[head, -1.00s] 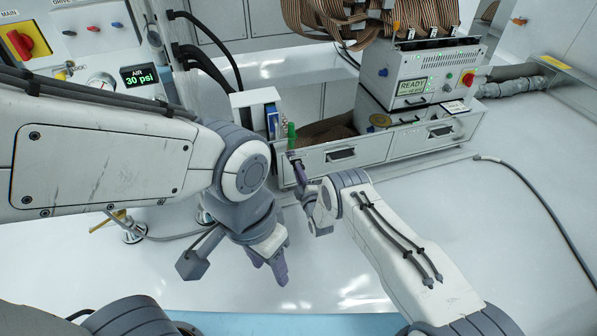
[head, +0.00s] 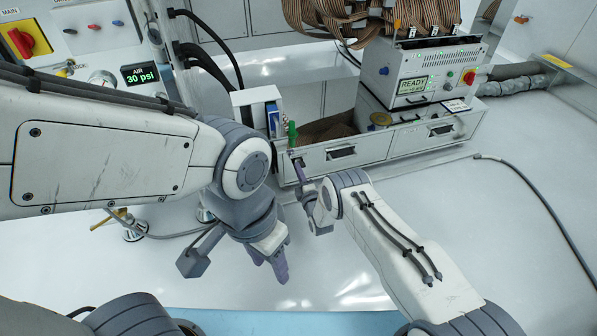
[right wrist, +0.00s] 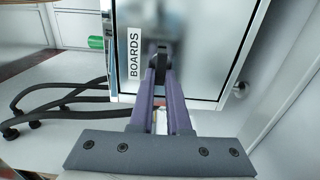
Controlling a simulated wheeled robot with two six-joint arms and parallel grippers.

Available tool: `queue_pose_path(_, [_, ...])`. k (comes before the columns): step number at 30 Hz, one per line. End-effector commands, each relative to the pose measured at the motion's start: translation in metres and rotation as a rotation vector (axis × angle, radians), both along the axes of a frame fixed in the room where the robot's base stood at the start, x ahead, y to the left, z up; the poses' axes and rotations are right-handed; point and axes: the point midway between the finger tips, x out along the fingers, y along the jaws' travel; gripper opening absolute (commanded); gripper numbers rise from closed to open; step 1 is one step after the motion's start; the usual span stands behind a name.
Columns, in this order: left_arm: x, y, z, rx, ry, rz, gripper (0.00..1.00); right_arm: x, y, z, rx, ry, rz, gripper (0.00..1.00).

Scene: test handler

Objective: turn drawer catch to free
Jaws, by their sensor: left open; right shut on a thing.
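The drawer front (right wrist: 190,30) carries a "BOARDS" label and fills the middle of the right wrist view. A small dark catch (right wrist: 160,62) on it sits between the tips of my right gripper (right wrist: 161,74), which is shut on it. The catch's exact angle is hard to tell. In the head view my right gripper (head: 298,166) reaches the left end of the grey drawer unit (head: 312,166), and the catch is largely hidden there. My left gripper (head: 268,264) is open and empty, pointing down over the white floor, apart from the drawers.
A green handle (head: 292,134) stands just above the drawer's left end. A tester with a READY screen (head: 413,86) sits on the unit, with ribbon cables above. A grey cable (head: 540,200) curves over clear floor at right. Dark hoses (right wrist: 60,95) run left of the drawer.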

Motion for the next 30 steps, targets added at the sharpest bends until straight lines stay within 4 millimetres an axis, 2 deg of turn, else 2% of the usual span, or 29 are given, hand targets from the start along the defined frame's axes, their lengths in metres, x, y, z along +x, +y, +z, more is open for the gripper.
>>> queue_pose_path(4, [0.000,0.000,0.000,0.000,0.000,0.000,0.50,0.000,0.000,-0.001,-0.003,0.001,0.001,0.00])
queue_pose_path(5, [0.000,0.000,0.000,0.000,0.000,0.000,0.50,0.000,0.000,-0.001,-0.003,0.001,0.001,0.26])
queue_pose_path(6, [0.000,0.000,0.000,0.000,0.000,0.000,0.50,0.000,0.000,-0.001,-0.002,0.002,0.001,0.42])
queue_pose_path(7, [0.000,0.000,0.000,0.000,0.000,0.000,0.50,0.000,0.000,-0.001,-0.002,0.002,0.001,0.45])
queue_pose_path(15, [0.000,0.000,0.000,0.000,0.000,0.000,0.50,0.000,0.000,0.000,0.000,0.001,0.000,0.45])
queue_pose_path(19, [0.000,0.000,0.007,0.000,0.000,0.000,0.50,-0.007,-0.002,0.001,-0.001,0.004,0.000,0.45])
queue_pose_path(23, [0.000,0.000,0.024,0.000,0.000,0.000,0.50,-0.026,-0.009,0.004,-0.002,0.006,0.000,0.45])
queue_pose_path(30, [0.000,0.000,0.053,0.000,0.000,0.000,0.50,-0.072,-0.024,0.004,-0.002,0.007,0.000,0.45])
